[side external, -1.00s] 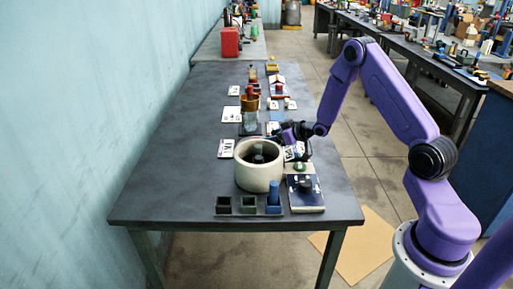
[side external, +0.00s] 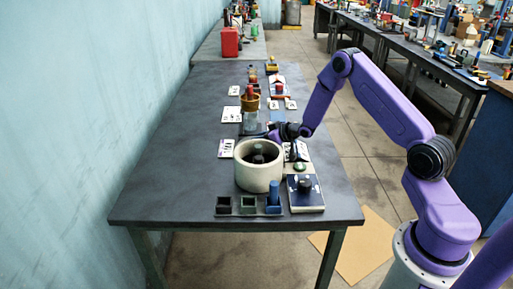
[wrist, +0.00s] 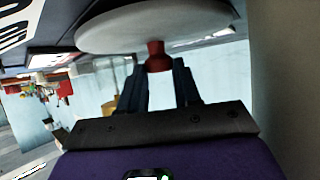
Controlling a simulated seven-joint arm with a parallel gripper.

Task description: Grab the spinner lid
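In the wrist view a wide pale disc (wrist: 110,27) with a short red knob (wrist: 156,54) fills the top; it looks like the spinner lid. My gripper (wrist: 158,70) is open, its two dark fingers pointing at the disc. The knob's end lies between the fingertips, with no clear grip on it. I cannot make out the disc in the side view.
A blue board with a dark knob (side external: 305,186) and a rack of small square cups (side external: 248,206) stand at the table's near end. White cards (side external: 231,114) and bottles line the back. The left side of the table (side external: 170,170) is clear.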

